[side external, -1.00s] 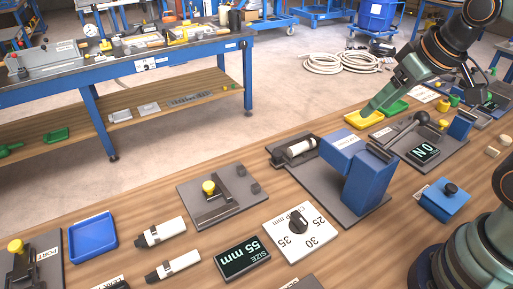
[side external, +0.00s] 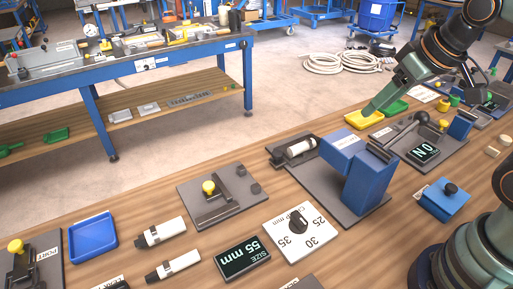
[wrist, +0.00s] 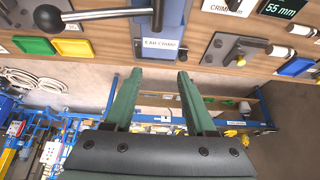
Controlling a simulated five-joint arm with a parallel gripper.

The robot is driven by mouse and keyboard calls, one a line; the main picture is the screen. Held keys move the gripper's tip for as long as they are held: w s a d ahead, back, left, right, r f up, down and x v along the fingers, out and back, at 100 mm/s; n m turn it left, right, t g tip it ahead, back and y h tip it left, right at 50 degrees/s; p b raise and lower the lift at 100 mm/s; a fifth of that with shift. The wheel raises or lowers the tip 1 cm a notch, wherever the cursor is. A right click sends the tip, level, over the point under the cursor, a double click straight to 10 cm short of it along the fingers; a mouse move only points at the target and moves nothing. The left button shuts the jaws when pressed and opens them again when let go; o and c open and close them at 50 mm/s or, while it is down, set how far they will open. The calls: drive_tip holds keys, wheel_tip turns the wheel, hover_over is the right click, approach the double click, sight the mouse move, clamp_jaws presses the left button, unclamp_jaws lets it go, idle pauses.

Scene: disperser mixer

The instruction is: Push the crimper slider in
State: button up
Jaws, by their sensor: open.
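The blue crimper block (side external: 368,180) stands on a dark plate in the side external view. In the wrist view its front (wrist: 172,20) carries a white label that seems to end in "CRIMP". A white-and-black cylinder (side external: 301,147) lies on the plate to the block's left. I cannot clearly tell which part is the slider. My gripper (wrist: 160,76) is open and empty, with its two green fingers apart below the label in the wrist view. In the side external view its tip (side external: 371,109) appears over the yellow tray, behind the block.
A lever with a dark ball (side external: 421,118) is right of the block. A plate with a yellow knob (side external: 208,187), white bottles (side external: 160,232) and a blue tray (side external: 93,236) are to its left. The yellow tray (side external: 361,120) is near the bench's back edge. Open floor lies beyond.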

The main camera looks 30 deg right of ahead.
drive_tip(key=shift+w, duration=0.2)
drive_tip(key=c, duration=0.5)
drive_tip(key=shift+n+g, duration=0.4)
drive_tip(key=w+a, duration=0.1)
drive_tip(key=w, duration=0.2)
drive_tip(key=w+a, duration=0.1)
drive_tip(key=w, duration=0.3)
drive_tip(key=w+a+f, duration=0.1)
drive_tip(key=w, duration=0.3)
drive_tip(key=shift+w+a, duration=0.15)
drive_tip(key=shift+a, duration=0.1)
clamp_jaws()
drive_tip(key=shift+n+g+y, duration=0.3)
drive_tip(key=shift+n+g, duration=0.1)
drive_tip(key=shift+n, duration=0.1)
drive_tip(key=w+a+f, duration=0.2)
drive_tip(key=w+f, duration=0.2)
drive_tip(key=f, duration=0.2)
drive_tip(key=w+a+f, duration=0.2)
drive_tip(key=w+f, duration=0.3)
drive_tip(key=f, duration=0.1)
drive_tip(key=w+a+f, duration=0.2)
drive_tip(key=w+f, duration=0.3)
drive_tip(key=f, duration=0.1)
drive_tip(key=shift+f, duration=0.65)
drive_tip(key=shift+s+d+f, duration=0.15)
drive_tip(key=shift+s, duration=0.8)
drive_tip(key=shift+s+d+f, duration=0.1)
drive_tip(key=shift+s+d, duration=0.05)
drive_tip(key=shift+s, duration=0.75)
